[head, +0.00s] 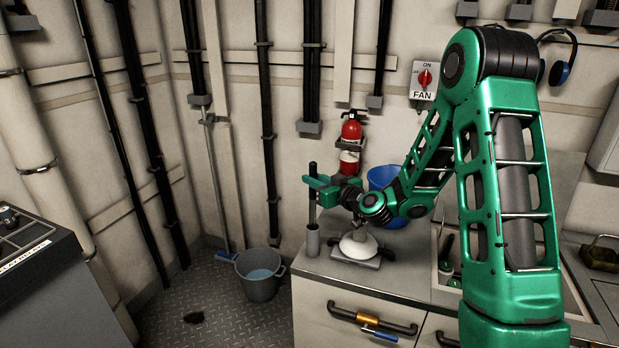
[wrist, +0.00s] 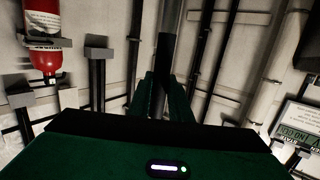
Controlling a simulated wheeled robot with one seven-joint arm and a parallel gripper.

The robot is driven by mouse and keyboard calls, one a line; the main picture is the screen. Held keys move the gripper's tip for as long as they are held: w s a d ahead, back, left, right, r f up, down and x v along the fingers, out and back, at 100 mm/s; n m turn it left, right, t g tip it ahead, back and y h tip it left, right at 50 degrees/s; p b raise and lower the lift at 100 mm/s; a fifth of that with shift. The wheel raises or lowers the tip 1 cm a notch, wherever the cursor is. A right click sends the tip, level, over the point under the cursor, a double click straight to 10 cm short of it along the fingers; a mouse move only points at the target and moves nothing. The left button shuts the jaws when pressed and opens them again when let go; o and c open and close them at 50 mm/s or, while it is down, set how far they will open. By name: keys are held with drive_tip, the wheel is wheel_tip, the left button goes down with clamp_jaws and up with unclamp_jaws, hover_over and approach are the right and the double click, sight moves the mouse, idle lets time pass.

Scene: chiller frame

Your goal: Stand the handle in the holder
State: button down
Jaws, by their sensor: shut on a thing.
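The handle (head: 312,208) is a dark, slim, upright rod. My gripper (head: 318,184) is shut on it near its upper part, above the counter's left end. In the wrist view the handle (wrist: 166,55) stands between the green fingers (wrist: 163,92). The holder (head: 312,242) is a grey upright cylinder at the counter's left edge, directly below the handle. The handle's lower end meets the holder's mouth in the head view; I cannot tell how far inside it is. The holder does not show in the wrist view.
A white dome-shaped object (head: 357,246) on a grey plate stands right of the holder. A blue bucket (head: 379,178) is behind my arm. A fire extinguisher (head: 351,131) hangs on the wall. A grey bucket (head: 260,285) stands on the floor left of the counter (head: 330,274).

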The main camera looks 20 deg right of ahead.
drive_tip(key=shift+f, duration=0.2)
drive_tip(key=c, duration=1.5)
unclamp_jaws()
drive_tip(key=shift+c, duration=0.2)
drive_tip(key=v, duration=1)
drive_tip(key=shift+s, duration=0.3)
drive_tip(key=shift+d, duration=0.15)
